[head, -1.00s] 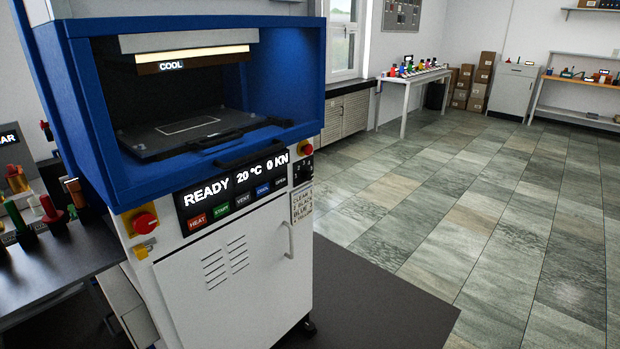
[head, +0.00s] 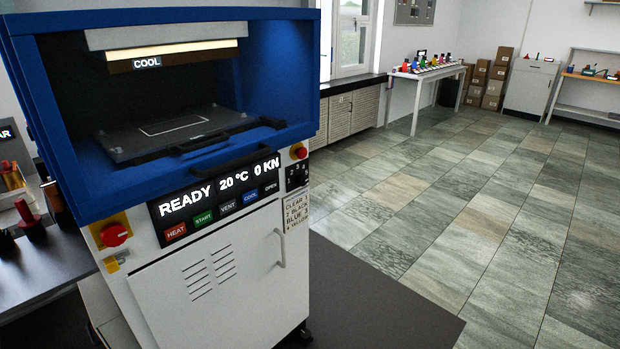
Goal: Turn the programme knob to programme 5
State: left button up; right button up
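A blue and white press (head: 165,200) stands at the left in the head view. Its front display (head: 215,190) reads "READY 20 °C 0 KN". Right of the display is a small black panel (head: 297,177) with numerals around a dark centre, apparently the programme knob; its pointer is too small to read. A label (head: 297,213) below it lists "CLEAR 1", "2 BLACK", "BLUE 3" and a fourth line. Neither of my grippers is in view.
A red button (head: 115,235) sits on the front left, another red one (head: 300,152) above the numbered panel. A handle (head: 281,250) is on the white door. A dark counter (head: 40,268) stands at left. Open tiled floor (head: 440,220) lies right; a far table (head: 425,77) holds coloured items.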

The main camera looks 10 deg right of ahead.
aim_at(301, 180)
jog(key=i+l+u, duration=0.1)
jog(key=l, duration=0.35)
jog(key=i+l, duration=0.35)
jog(key=l, duration=0.15)
jog(key=i+l+u, duration=0.15)
jog(key=l, duration=0.35)
jog(key=i+l, duration=0.2)
jog(key=l, duration=0.3)
jog(key=i+l+u, duration=0.15)
jog(key=l, duration=0.35)
jog(key=i+l, duration=0.2)
jog(key=l, duration=0.35)
jog(key=i+l+u, duration=0.15)
jog(key=l, duration=0.35)
jog(key=i+l, duration=0.1)
jog(key=l, duration=0.45)
jog(key=i+u, duration=0.05)
